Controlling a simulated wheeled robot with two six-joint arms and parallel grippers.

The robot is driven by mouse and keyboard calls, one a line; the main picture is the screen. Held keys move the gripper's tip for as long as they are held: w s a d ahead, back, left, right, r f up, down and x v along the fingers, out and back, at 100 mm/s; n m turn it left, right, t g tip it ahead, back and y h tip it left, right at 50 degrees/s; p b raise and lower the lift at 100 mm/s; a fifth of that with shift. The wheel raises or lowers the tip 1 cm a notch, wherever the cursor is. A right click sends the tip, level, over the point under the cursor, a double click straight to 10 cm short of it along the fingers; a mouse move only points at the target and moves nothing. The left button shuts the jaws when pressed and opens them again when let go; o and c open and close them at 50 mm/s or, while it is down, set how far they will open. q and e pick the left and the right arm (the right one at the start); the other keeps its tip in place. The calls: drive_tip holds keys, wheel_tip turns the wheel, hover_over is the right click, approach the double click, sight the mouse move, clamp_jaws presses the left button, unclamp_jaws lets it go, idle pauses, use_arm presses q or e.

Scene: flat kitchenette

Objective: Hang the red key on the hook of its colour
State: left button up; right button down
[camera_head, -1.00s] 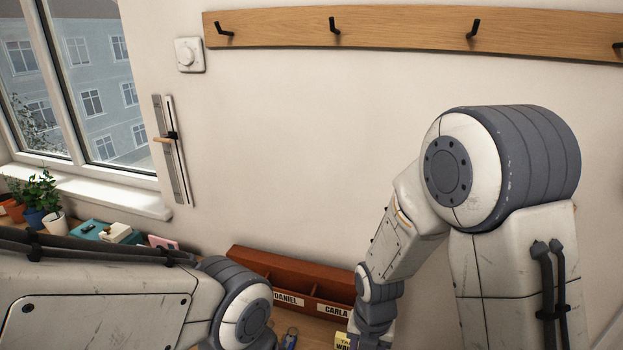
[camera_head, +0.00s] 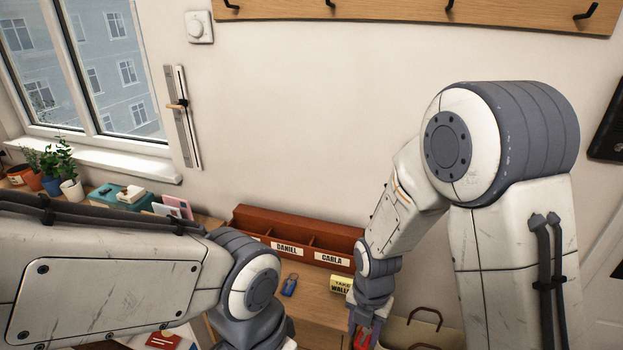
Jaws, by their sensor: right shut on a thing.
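The right gripper (camera_head: 362,334) is at the bottom of the view, low in front of the desk. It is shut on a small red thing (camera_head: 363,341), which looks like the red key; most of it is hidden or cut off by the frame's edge. A blue key (camera_head: 290,285) lies on the desk in front of the sorter. Black hooks (camera_head: 449,6) sit on the wooden rail (camera_head: 500,14) high on the wall; no colour marks show on them. My left arm crosses the lower left, and its gripper is out of view.
A brown sorter (camera_head: 265,218) with name labels stands on the desk against the wall. A yellow note block (camera_head: 340,284) is right of the blue key. A bag with a dark handle (camera_head: 425,313) stands lower right. Plants (camera_head: 66,165) stand left.

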drive_tip(key=m, duration=0.3)
drive_tip(key=d+f+m, duration=0.1)
drive_tip(key=shift+w+m, duration=0.3)
drive_tip(key=m, duration=0.2)
drive_tip(key=d+m, duration=0.1)
drive_tip(key=m, duration=0.1)
drive_tip(key=shift+w+f, duration=0.25)
drive_tip(key=shift+f, duration=0.15)
drive_tip(key=w+d+f+m, duration=0.1)
drive_tip(key=d+f+m, duration=0.1)
drive_tip(key=m, duration=0.8)
drive_tip(key=d+f+m, duration=0.2)
drive_tip(key=d+m, duration=0.1)
drive_tip(key=m, duration=0.8)
drive_tip(key=shift+w+d+f+m, duration=0.2)
drive_tip(key=shift+w+m, duration=0.1)
drive_tip(key=shift+w, duration=0.1)
